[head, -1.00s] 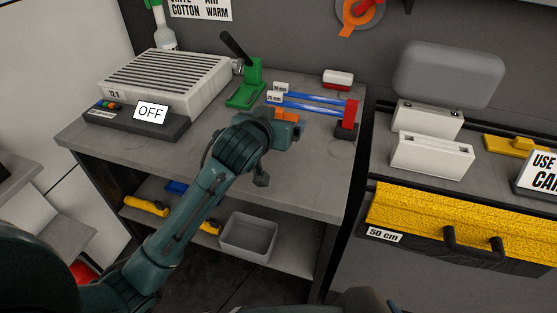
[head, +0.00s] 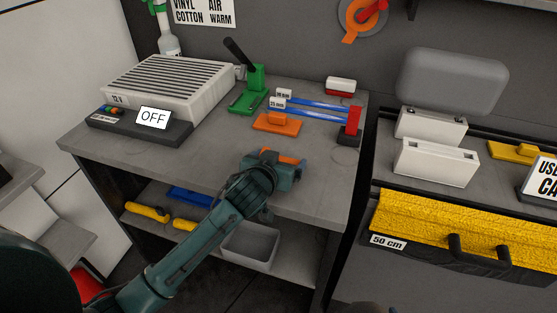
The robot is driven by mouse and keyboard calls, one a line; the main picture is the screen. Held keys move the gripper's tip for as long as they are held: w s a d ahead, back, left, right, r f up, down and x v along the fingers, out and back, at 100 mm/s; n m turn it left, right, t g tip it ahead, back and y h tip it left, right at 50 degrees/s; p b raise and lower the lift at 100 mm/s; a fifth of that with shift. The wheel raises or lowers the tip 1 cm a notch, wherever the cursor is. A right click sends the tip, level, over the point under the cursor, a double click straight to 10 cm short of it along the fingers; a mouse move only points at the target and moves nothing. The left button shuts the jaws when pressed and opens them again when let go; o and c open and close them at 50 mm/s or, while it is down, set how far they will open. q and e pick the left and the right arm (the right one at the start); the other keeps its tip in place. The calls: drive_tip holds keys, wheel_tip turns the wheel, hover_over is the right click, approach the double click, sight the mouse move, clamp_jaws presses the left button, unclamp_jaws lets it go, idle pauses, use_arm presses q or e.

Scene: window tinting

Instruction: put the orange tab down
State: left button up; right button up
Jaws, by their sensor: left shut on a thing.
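My left gripper (head: 286,172) is over the front part of the grey bench, low in front of the orange block. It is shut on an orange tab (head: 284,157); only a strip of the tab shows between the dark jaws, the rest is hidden. I cannot tell whether the tab touches the bench top. My right gripper is not in view.
The grey bench top (head: 210,150) is clear left of the gripper. A green stand (head: 253,88), blue strips labelled 25 mm (head: 312,109) and a red block (head: 353,120) stand behind. A white vented box (head: 165,85) and OFF sign (head: 153,118) are left. A grey bin (head: 250,245) sits below.

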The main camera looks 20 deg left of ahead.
use_arm(q)
drive_tip(key=shift+f, duration=0.1)
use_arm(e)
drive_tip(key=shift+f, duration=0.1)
use_arm(q)
drive_tip(key=o, duration=0.7)
drive_tip(key=v, duration=1.2)
drive_tip(key=shift+a, duration=0.1)
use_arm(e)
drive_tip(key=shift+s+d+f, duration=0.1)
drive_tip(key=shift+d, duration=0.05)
